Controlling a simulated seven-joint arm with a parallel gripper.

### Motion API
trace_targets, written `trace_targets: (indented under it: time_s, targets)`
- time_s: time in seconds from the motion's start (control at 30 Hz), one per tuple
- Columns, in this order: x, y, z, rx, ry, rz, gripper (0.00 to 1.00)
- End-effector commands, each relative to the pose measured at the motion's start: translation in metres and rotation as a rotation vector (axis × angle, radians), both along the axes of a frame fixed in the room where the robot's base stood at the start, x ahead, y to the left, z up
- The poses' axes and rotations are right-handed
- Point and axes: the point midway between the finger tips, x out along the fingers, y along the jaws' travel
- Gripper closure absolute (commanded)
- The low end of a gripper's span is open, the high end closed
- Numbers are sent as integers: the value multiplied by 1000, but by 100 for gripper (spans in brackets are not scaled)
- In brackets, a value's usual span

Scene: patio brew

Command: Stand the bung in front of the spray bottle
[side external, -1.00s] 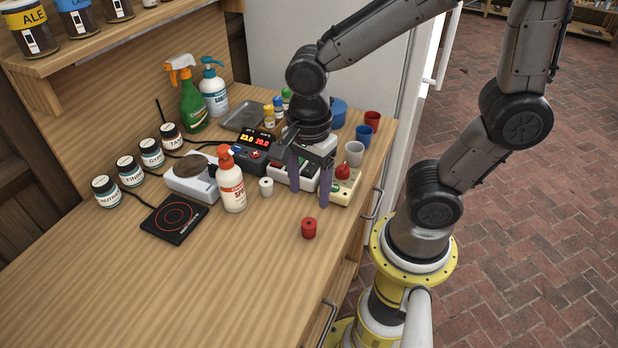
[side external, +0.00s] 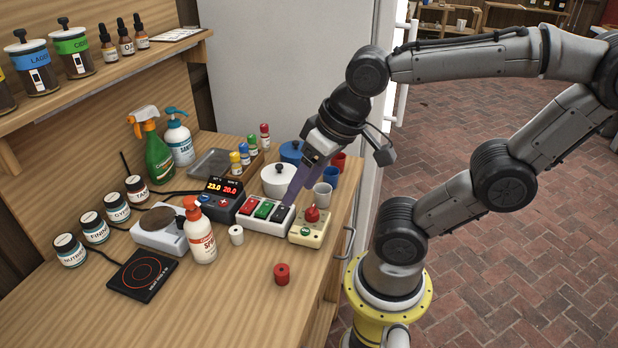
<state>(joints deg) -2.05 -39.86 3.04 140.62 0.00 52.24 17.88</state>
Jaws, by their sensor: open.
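A small red cylinder with a dark hole in its top, seemingly the bung (side external: 282,274), stands upright on the bare wooden counter near its front edge. The green spray bottle (side external: 158,158) with an orange-and-white trigger stands at the back left, against the wooden back panel. My gripper (side external: 291,198) is tilted, with its purple fingers pointing down and left over the switch strip. It is open and holds nothing that I can see. One finger mostly hides the other. It is behind the red cylinder and well to the right of the spray bottle. Fingertip contact with the strip cannot be told.
A white bottle with an orange-red top (side external: 200,238) and a small white cylinder (side external: 236,234) stand mid-counter. The switch strip (side external: 266,211), red-button box (side external: 311,226), white pot (side external: 278,181) and cups (side external: 322,196) crowd the right.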

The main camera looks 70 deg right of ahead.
Motion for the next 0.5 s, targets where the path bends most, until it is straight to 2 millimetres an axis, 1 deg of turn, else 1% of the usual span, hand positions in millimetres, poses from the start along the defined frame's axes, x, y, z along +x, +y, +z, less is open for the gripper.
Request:
trace_targets:
  time_s: [0.1,0.2,0.5]
  targets:
    - [-5,-4,5,-77,-50,141,34]
    - [-7,-6,8,-118,-70,213,34]
    - [-8,-6,8,-138,-76,246,34]
